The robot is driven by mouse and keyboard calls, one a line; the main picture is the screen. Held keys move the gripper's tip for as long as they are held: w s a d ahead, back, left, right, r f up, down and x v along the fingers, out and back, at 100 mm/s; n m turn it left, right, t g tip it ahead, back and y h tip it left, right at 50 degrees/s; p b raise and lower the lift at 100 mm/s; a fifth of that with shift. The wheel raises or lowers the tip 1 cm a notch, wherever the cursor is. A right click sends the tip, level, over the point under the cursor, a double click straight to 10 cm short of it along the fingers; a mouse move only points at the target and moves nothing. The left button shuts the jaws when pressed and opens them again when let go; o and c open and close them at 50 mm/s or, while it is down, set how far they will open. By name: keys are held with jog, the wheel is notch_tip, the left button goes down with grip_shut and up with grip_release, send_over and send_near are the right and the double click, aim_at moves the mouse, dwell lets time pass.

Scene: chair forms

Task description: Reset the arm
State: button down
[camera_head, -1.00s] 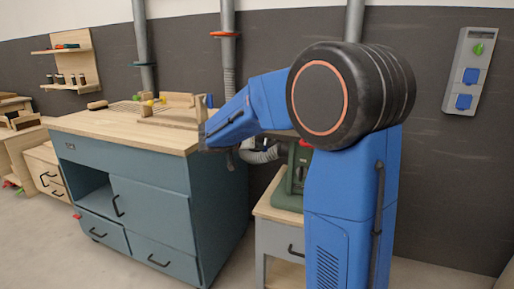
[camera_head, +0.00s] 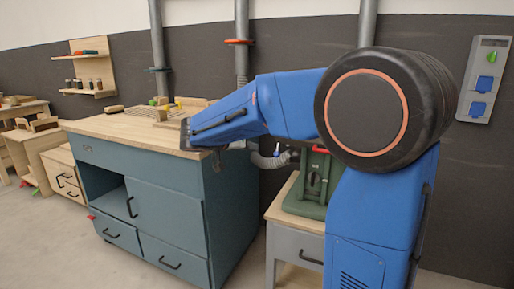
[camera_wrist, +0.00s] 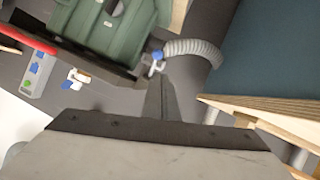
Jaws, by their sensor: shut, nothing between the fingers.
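My arm, blue with a black round joint, fills the right half of the head view and reaches left over the workbench (camera_head: 160,195)'s right end. Its gripper is not clearly visible there. In the wrist view my gripper (camera_wrist: 157,80) shows as narrow grey fingers, shut together with nothing between them. Its tips point toward the grey hose and the green machine. Nothing is held.
The teal workbench has a wooden top with small blocks on it. A green machine (camera_head: 310,183) stands on a small grey cabinet (camera_head: 292,243) right of the bench. A grey hose (camera_wrist: 193,50) runs close by. A socket panel (camera_head: 484,80) hangs on the wall. Floor at the front left is clear.

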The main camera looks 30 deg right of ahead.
jog(key=shift+s+a+r, duration=0.1)
jog(key=shift+s+a, duration=0.1)
jog(key=shift+a, duration=0.2)
jog(key=s+a+f+n+g+y, duration=0.1)
jog(key=s+f+n+y, duration=0.4)
jog(key=s, duration=0.9)
jog(key=s+a+f+n+g+y, duration=0.1)
jog(key=s+a+f+y, duration=0.15)
jog(key=s+f, duration=0.75)
jog(key=s+a+n+t+y, duration=0.1)
jog(key=s+a+n+y, duration=0.2)
jog(key=s, duration=0.9)
jog(key=shift+s+a+f+y, duration=0.35)
jog(key=shift+a+y, duration=0.4)
jog(key=shift+a, duration=0.5)
